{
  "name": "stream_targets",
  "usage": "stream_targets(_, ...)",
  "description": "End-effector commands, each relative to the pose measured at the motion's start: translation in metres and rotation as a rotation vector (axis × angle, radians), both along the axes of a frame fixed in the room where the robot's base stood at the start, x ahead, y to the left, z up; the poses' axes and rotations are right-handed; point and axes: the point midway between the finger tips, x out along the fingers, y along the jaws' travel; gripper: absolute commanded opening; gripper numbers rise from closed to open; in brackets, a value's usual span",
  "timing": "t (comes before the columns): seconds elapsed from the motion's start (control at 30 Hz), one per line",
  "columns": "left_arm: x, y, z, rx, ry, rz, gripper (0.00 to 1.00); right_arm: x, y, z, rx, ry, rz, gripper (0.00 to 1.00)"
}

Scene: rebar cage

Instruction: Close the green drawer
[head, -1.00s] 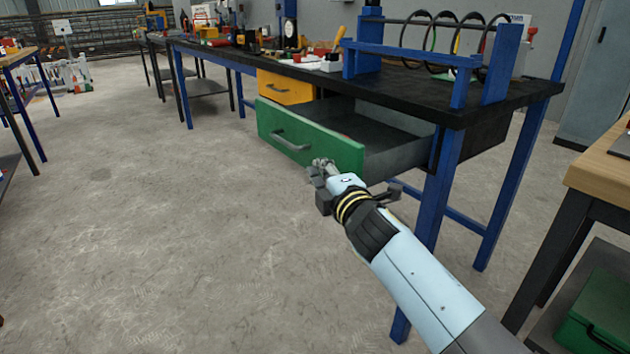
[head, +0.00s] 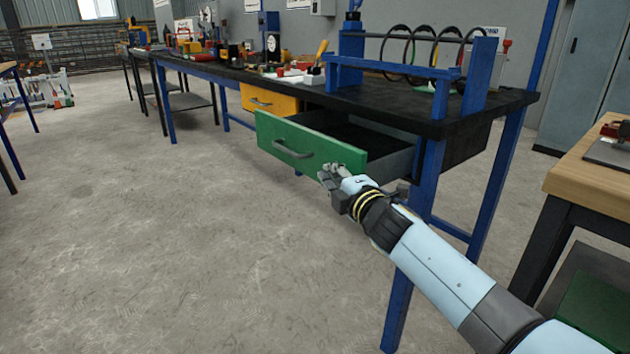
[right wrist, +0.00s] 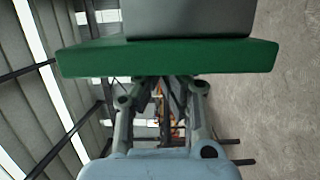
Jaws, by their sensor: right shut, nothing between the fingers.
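The green drawer (head: 308,147) stands pulled out from under the black-topped workbench (head: 430,118), with its dark inside showing. A dark bar handle (head: 292,151) is on its front. My right gripper (head: 327,172) is shut and empty, at the right lower end of the drawer front. In the right wrist view the drawer's green edge (right wrist: 165,58) lies across the picture just beyond my right gripper (right wrist: 162,82). I cannot tell whether the fingers touch it. My left gripper is not in view.
A yellow drawer (head: 270,100) sits behind the green one. A blue bench leg (head: 412,245) stands close to my right arm. A wood-topped table (head: 590,172) is at the right. The concrete floor at the left (head: 150,240) is clear.

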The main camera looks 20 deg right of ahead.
Motion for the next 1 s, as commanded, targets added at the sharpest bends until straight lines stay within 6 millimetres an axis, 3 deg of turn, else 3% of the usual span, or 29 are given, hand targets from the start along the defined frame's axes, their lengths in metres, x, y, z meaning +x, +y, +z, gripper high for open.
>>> stream_targets(0.2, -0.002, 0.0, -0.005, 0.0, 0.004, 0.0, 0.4, 0.017, -0.06, -0.001, -0.005, 0.001, -0.003, 0.0)
stream_targets(0.5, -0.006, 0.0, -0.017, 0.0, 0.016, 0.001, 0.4, 0.037, -0.129, -0.002, -0.003, 0.002, -0.003, 0.0)
stream_targets(0.8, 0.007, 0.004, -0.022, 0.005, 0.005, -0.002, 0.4, 0.049, -0.17, -0.001, -0.001, 0.001, -0.002, 0.0)
stream_targets(1.0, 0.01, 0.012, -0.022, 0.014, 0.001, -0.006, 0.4, 0.052, -0.178, 0.0, 0.0, 0.0, -0.001, 0.0)
